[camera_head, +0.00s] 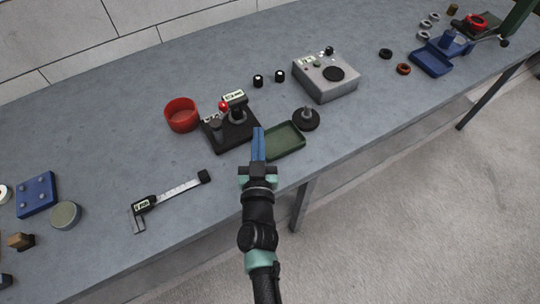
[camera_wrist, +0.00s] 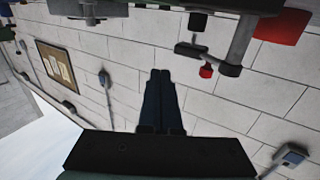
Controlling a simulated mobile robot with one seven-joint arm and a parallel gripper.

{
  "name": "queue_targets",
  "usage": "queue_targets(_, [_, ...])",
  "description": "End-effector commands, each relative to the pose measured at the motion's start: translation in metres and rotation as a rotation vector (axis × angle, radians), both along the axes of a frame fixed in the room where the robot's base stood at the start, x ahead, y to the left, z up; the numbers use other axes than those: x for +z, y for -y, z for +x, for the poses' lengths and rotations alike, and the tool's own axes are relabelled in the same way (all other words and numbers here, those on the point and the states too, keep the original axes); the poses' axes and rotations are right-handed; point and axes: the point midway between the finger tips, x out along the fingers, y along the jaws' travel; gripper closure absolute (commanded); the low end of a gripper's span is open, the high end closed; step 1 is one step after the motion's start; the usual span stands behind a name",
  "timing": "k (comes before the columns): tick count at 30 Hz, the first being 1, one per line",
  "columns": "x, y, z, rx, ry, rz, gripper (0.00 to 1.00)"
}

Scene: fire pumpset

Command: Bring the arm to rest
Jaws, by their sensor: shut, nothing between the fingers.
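My gripper (camera_head: 258,145) is in the middle of the head view, at the front part of the grey workbench (camera_head: 95,145). Its blue fingers are together with nothing between them. They appear over the left end of a green tray (camera_head: 285,141) and next to a black gauge stand (camera_head: 232,131); the height above the bench is hard to tell. In the wrist view the closed fingers (camera_wrist: 161,100) point toward the white block wall (camera_wrist: 130,50), and the picture is turned over.
A red bowl (camera_head: 181,115) and a digital caliper (camera_head: 168,199) are left of my gripper. A grey box (camera_head: 326,75) and a round black base (camera_head: 305,119) are to the right. A blue vise (camera_head: 442,52) stands far right. Open floor (camera_head: 420,200) lies in front of the bench.

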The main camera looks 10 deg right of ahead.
Motion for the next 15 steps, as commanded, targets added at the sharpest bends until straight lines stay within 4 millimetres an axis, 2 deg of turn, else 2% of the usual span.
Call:
queue_targets(1, [-0.002,0.004,-0.011,-0.002,-0.001,-0.002,1.0])
queue_targets(6, [-0.002,0.012,-0.035,-0.001,-0.001,-0.001,1.0])
queue_targets(15, [0.0,0.017,-0.051,0.0,0.001,0.0,1.0])
